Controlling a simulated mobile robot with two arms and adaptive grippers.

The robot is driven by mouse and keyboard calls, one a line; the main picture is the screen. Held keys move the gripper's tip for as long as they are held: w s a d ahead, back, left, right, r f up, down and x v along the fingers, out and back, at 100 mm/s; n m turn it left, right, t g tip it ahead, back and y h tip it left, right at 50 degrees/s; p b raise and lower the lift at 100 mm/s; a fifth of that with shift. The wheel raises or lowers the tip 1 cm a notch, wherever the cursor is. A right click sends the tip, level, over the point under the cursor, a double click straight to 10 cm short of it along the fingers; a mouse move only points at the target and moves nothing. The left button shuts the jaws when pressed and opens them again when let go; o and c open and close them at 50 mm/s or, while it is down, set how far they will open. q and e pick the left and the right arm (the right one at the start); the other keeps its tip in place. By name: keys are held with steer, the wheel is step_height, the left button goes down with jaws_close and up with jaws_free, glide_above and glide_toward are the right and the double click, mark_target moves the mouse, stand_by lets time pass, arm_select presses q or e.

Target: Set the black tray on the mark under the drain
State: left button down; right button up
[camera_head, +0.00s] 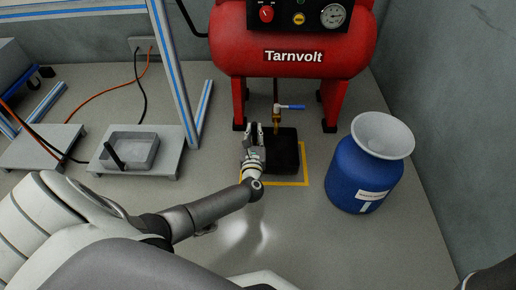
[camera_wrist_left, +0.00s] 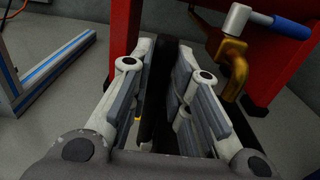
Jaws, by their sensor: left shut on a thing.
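The black tray (camera_head: 284,152) is on or just above the floor under the red compressor, over the yellow-outlined mark (camera_head: 307,170). The mark shows along the tray's right and front sides; the rest is hidden by the tray and my arm. My left gripper (camera_head: 254,132) is shut on the tray's left wall, which shows as a dark strip between the fingers in the left wrist view (camera_wrist_left: 160,95). The brass drain (camera_head: 276,117) with its blue-handled valve (camera_head: 291,107) is above the tray's back part. I cannot tell whether the tray touches the floor. My right gripper is not in view.
The red compressor (camera_head: 293,38) stands on legs behind the tray. A blue drum with a pale funnel top (camera_head: 367,178) stands to the right. A grey platform with a shallow grey tray (camera_head: 130,148) is at the left, near a blue-striped frame (camera_head: 172,70). Floor in front is clear.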

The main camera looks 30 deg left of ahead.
mark_target(254, 141)
arm_select(q)
steer(key=shift+f+b, duration=1.4)
steer(key=shift+f, duration=0.75)
steer(key=shift+f, duration=0.2)
steer(key=c, duration=1.4)
jaws_free()
steer(key=shift+o, duration=0.2)
